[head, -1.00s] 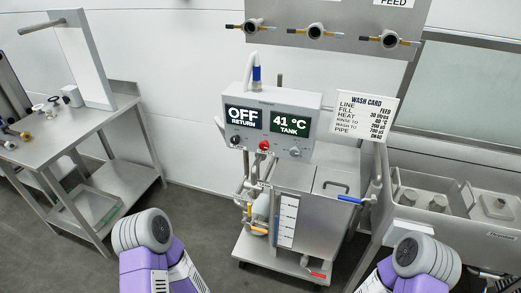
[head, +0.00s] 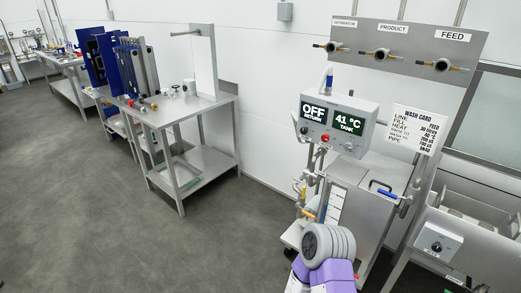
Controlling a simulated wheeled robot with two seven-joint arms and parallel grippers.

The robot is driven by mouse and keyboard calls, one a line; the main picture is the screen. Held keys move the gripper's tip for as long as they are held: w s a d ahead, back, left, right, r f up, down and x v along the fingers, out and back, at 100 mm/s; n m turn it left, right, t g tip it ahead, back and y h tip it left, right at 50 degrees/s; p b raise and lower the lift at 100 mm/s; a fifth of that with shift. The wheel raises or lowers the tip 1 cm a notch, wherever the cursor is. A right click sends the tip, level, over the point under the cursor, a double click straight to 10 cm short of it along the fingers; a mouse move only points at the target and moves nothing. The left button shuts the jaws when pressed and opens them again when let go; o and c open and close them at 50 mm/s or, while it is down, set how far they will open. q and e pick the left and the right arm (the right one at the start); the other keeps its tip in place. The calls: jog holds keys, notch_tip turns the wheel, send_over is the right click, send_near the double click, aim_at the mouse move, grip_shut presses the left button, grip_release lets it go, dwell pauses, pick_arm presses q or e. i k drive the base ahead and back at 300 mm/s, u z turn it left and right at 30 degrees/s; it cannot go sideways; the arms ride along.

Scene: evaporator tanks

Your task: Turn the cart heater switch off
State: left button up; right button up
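The wash cart (head: 362,205) stands right of the middle, a steel tank on a wheeled frame. Its grey control box (head: 338,118) shows two displays, "OFF RETURN" (head: 314,109) and "41 °C TANK" (head: 348,121). Below them are a dark knob at the left (head: 304,130), a red button or lamp (head: 325,138) and a grey knob at the right (head: 348,147). Their small labels are too small to read, so I cannot tell which one is the heater switch or how it is set. Neither of my grippers is in view; one purple and grey arm link of mine shows in front of the cart.
A wash card (head: 417,131) stands right of the control box. A wall panel with valves (head: 400,58) hangs behind. A second grey box with a knob (head: 438,242) is on the sink at the lower right. A steel table (head: 205,105) stands left; the floor (head: 110,215) before it is clear.

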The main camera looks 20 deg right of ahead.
aim_at(325, 138)
jog(key=u, duration=0.6)
jog(key=i, duration=0.45)
jog(key=z, duration=0.85)
jog(key=i, duration=1.15)
jog(key=z, duration=1.15)
